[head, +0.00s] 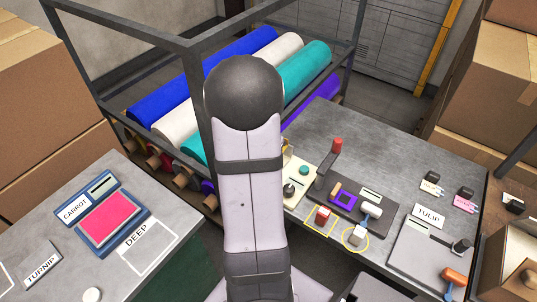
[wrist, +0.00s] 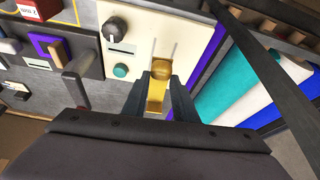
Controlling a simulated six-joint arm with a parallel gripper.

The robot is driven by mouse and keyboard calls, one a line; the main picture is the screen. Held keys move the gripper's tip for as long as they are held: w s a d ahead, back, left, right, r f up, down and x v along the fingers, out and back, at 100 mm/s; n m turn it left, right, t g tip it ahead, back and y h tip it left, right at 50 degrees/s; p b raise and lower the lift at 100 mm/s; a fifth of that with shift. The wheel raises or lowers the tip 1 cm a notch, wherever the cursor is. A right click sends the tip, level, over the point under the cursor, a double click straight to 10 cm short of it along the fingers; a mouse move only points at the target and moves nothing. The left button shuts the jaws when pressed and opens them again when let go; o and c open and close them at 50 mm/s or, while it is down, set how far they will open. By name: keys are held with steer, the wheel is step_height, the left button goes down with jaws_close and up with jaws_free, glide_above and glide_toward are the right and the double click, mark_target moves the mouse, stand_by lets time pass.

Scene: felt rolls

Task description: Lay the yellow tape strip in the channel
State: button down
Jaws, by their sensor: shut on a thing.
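My gripper (wrist: 160,100) points at the cream panel in the wrist view, its two dark fingers closed on the yellow tape strip (wrist: 156,97). The strip lies between the fingers, its far part reaching a rounded gold-coloured piece (wrist: 161,68); I cannot tell whether that piece is part of the strip. Two thin parallel grey lines beyond it appear to edge the channel (wrist: 163,48) on the cream panel (wrist: 137,50). Whether the strip touches the panel is unclear. In the head view my arm hides the gripper and strip; part of the cream panel (head: 306,172) shows to its right.
The panel carries a dark knob (wrist: 117,29) and a teal button (wrist: 121,71). A dark upright lever (head: 329,165) stands close by, beside a purple square frame (head: 342,195). A rack of felt rolls (head: 205,80) stands behind. A left table holds a pink pad (head: 107,220).

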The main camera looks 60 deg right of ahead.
steer(key=shift+f, duration=0.1)
step_height(320, 180, down, 6)
steer(key=b, duration=0.6)
steer(key=shift+b, duration=0.35)
steer(key=shift+f+b, duration=0.45)
steer(key=shift+b, duration=0.15)
stand_by(0.4)
steer(key=c, duration=1.4)
jaws_free()
steer(key=shift+o, duration=0.2)
steer(key=shift+r, duration=0.1)
steer(key=v, duration=0.7)
steer(key=shift+a+r, duration=0.1)
steer(key=shift+r, duration=0.05)
